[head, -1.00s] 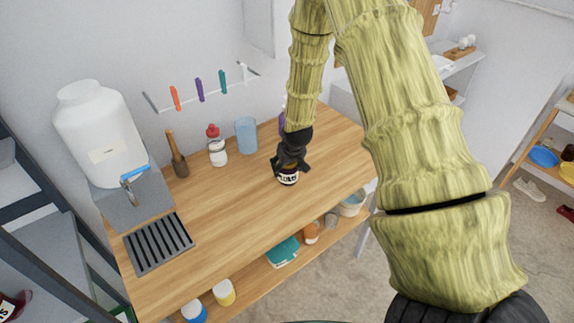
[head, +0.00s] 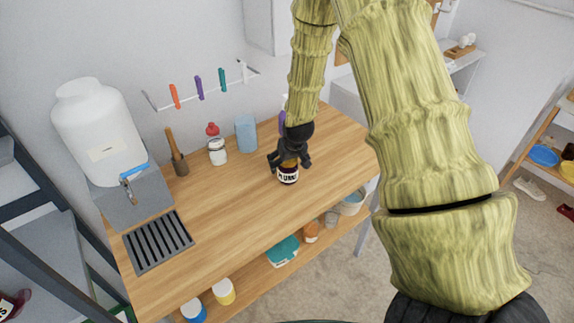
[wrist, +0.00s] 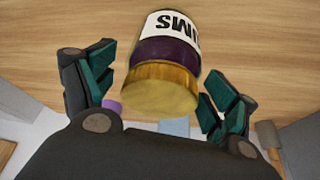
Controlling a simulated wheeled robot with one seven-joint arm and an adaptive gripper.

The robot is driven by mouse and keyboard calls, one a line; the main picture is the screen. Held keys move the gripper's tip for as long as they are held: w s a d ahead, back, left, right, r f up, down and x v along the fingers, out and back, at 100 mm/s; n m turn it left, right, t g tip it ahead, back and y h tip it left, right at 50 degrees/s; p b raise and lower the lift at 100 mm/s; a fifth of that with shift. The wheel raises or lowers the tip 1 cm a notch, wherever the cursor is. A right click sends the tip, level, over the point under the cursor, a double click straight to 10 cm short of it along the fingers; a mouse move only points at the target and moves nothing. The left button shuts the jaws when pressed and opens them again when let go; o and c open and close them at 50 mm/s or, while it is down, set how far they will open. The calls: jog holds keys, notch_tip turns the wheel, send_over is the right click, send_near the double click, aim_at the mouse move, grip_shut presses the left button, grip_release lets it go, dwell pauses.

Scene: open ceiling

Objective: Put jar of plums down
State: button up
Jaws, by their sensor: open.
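The jar of plums (head: 288,175), dark with a white label, stands upright on the wooden table (head: 225,215), right of its middle. In the wrist view the jar (wrist: 168,55) shows its gold lid, dark purple contents and part of the label. My gripper (head: 289,163) is just above and around the top of the jar. Its fingers (wrist: 158,100) are spread wide, with a visible gap on both sides of the jar. The fingers partly hide the lid in the head view.
A blue cup (head: 246,133), a red-capped white bottle (head: 217,148) and a wooden-handled tool (head: 177,155) stand along the back. A white water container (head: 100,125) and a black drip grate (head: 158,242) are at left. The table's front middle is clear.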

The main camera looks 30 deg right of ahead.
jog(key=b+v, duration=0.2)
jog(key=v, duration=0.8)
jog(key=shift+s, duration=0.1)
jog(key=shift+s+a, duration=0.1)
